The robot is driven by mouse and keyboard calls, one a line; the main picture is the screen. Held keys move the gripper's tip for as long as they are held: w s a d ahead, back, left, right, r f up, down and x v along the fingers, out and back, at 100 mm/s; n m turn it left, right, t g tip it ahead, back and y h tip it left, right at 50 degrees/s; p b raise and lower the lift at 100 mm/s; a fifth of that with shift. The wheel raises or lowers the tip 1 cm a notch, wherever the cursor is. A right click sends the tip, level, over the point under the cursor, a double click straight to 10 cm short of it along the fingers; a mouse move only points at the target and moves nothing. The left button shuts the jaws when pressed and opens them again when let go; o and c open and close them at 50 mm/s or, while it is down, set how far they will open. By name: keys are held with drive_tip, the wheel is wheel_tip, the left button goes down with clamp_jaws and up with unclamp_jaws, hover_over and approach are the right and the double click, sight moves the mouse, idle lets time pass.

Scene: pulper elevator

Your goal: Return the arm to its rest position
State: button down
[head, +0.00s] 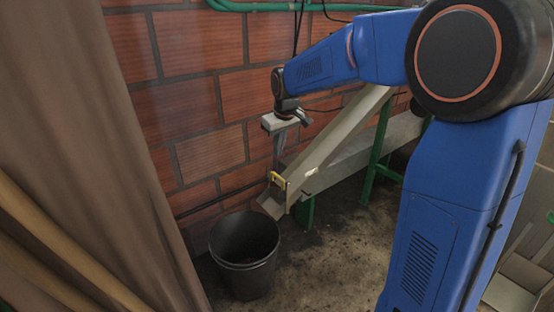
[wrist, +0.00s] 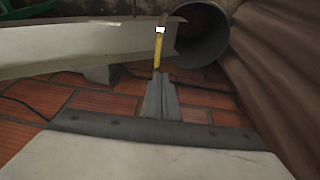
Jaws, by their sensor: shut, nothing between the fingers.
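My blue arm reaches from the right across the upper part of the head view. My gripper (head: 279,158) hangs down at its end, fingers together and empty, near the brick wall. In the wrist view the grey fingers of my gripper (wrist: 158,78) lie side by side and point up the picture. A small yellow piece (head: 277,180) sits at the lower end of the sloping chute (head: 335,140), just below the fingertips. The yellow piece (wrist: 159,50) also shows beyond the fingertips in the wrist view; I cannot tell whether they touch.
A black bucket (head: 245,262) stands on the dirty floor below the chute end. A brown curtain (head: 90,150) fills the left. The brick wall (head: 190,90) runs close behind the gripper. A green stand (head: 377,155) and green pipes (head: 300,6) are near the wall.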

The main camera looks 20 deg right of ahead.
drive_tip(key=s+d+r+m, duration=0.1)
drive_tip(key=s+d+r, duration=0.15)
drive_tip(key=s, duration=0.75)
drive_tip(key=s+d+r+m, duration=0.1)
drive_tip(key=s+d+r, duration=0.15)
drive_tip(key=s, duration=0.75)
drive_tip(key=s+d+f+m, duration=0.1)
drive_tip(key=s+f, duration=0.2)
drive_tip(key=s, duration=0.6)
drive_tip(key=s+d+f+m+t, duration=0.1)
drive_tip(key=s+f, duration=0.2)
drive_tip(key=s, duration=0.7)
drive_tip(key=shift+s+d+f+h, duration=0.15)
drive_tip(key=shift+s+d+h, duration=0.1)
drive_tip(key=shift+d+h, duration=0.05)
